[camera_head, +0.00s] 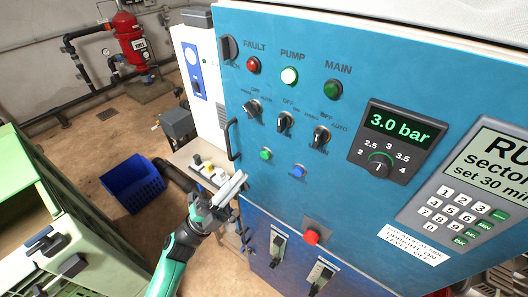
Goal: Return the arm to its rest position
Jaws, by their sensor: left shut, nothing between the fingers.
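My left arm comes up from the bottom edge in green and grey. Its left gripper (233,188) is shut and empty, in front of the left edge of the blue control panel (325,180). The fingers point up and to the right, below the black door handle (231,139) and left of the blue button (298,171). I cannot tell whether the fingertips touch the panel. The pressure display (398,125) reads 3.0 bar. The PUMP lamp (289,75) glows bright white. My right gripper is not in view.
A blue crate (132,184) stands on the brown floor at the left. A green cabinet (22,185) and a pale unit (60,245) stand at the lower left. A red tank (130,38) with pipes is at the back. Open floor (95,135) lies between them.

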